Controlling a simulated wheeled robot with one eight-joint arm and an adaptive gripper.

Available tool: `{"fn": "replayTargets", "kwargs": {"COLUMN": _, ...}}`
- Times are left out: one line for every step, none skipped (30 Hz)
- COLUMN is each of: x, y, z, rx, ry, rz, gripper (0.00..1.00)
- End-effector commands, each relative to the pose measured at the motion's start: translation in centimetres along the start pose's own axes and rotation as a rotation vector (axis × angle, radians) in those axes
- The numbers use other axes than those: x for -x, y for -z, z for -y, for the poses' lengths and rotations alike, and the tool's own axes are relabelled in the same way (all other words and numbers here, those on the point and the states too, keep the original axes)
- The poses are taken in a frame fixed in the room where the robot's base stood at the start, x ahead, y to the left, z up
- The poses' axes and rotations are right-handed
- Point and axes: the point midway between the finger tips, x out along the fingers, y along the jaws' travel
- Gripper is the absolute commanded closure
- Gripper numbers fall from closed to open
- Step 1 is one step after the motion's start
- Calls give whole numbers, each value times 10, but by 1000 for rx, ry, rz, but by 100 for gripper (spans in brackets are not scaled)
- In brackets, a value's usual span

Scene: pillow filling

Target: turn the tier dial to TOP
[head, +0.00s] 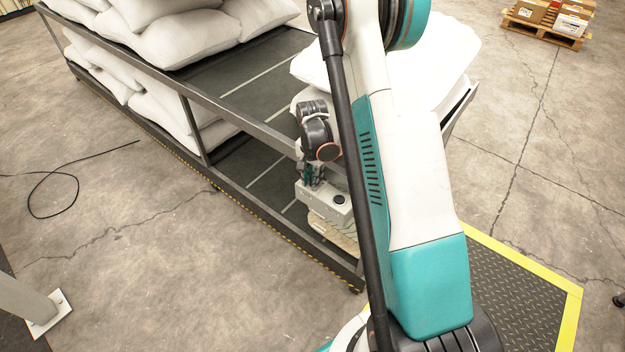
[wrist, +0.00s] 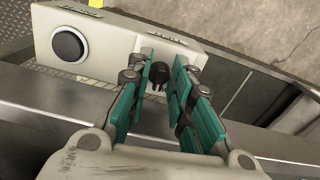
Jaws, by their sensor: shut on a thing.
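The tier dial (wrist: 157,76) is a small dark knob on a pale grey control box (wrist: 115,36). In the wrist view it sits between the teal-padded fingers of my gripper (wrist: 161,80), which is shut on it. The fingers partly hide the knob, and I cannot tell which way it points. Small labels on the box are too small to read. In the head view the box (head: 318,201) is fixed by the rack's near end, with my gripper (head: 312,178) at its upper left; the dial is hidden there.
A round black button (wrist: 69,43) is on the same box, left of the dial in the wrist view. The rack's metal rail (head: 255,118) runs close by my gripper. A cable (head: 75,180) lies on the floor.

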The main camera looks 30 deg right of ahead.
Motion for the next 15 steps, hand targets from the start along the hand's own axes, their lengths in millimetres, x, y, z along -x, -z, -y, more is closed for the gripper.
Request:
{"fn": "replayTargets", "kwargs": {"x": -1, "y": 0, "z": 0, "rx": -42, "ry": 0, "rz": 0, "gripper": 100}}
{"fn": "replayTargets", "kwargs": {"x": -1, "y": 0, "z": 0, "rx": -70, "ry": 0, "rz": 0, "gripper": 100}}
{"fn": "replayTargets", "kwargs": {"x": -1, "y": 0, "z": 0, "rx": -109, "ry": 0, "rz": 0, "gripper": 100}}
{"fn": "replayTargets", "kwargs": {"x": -1, "y": 0, "z": 1, "rx": -137, "ry": 0, "rz": 0, "gripper": 100}}
{"fn": "replayTargets", "kwargs": {"x": -1, "y": 0, "z": 1, "rx": -165, "ry": 0, "rz": 0, "gripper": 100}}
{"fn": "replayTargets", "kwargs": {"x": -1, "y": 0, "z": 1, "rx": -204, "ry": 0, "rz": 0, "gripper": 100}}
{"fn": "replayTargets", "kwargs": {"x": -1, "y": 0, "z": 1, "rx": -232, "ry": 0, "rz": 0, "gripper": 100}}
{"fn": "replayTargets", "kwargs": {"x": -1, "y": 0, "z": 1, "rx": -260, "ry": 0, "rz": 0, "gripper": 100}}
{"fn": "replayTargets", "kwargs": {"x": -1, "y": 0, "z": 2, "rx": -298, "ry": 0, "rz": 0, "gripper": 100}}
{"fn": "replayTargets", "kwargs": {"x": -1, "y": 0, "z": 2, "rx": -326, "ry": 0, "rz": 0, "gripper": 100}}
{"fn": "replayTargets", "kwargs": {"x": -1, "y": 0, "z": 2, "rx": -354, "ry": 0, "rz": 0, "gripper": 100}}
{"fn": "replayTargets", "kwargs": {"x": -1, "y": 0, "z": 2, "rx": -391, "ry": 0, "rz": 0, "gripper": 100}}
{"fn": "replayTargets", "kwargs": {"x": -1, "y": 1, "z": 2, "rx": -417, "ry": 0, "rz": 0, "gripper": 100}}
{"fn": "replayTargets", "kwargs": {"x": -1, "y": 1, "z": 2, "rx": -443, "ry": 0, "rz": 0, "gripper": 100}}
{"fn": "replayTargets", "kwargs": {"x": -1, "y": 1, "z": 2, "rx": -477, "ry": 1, "rz": 0, "gripper": 100}}
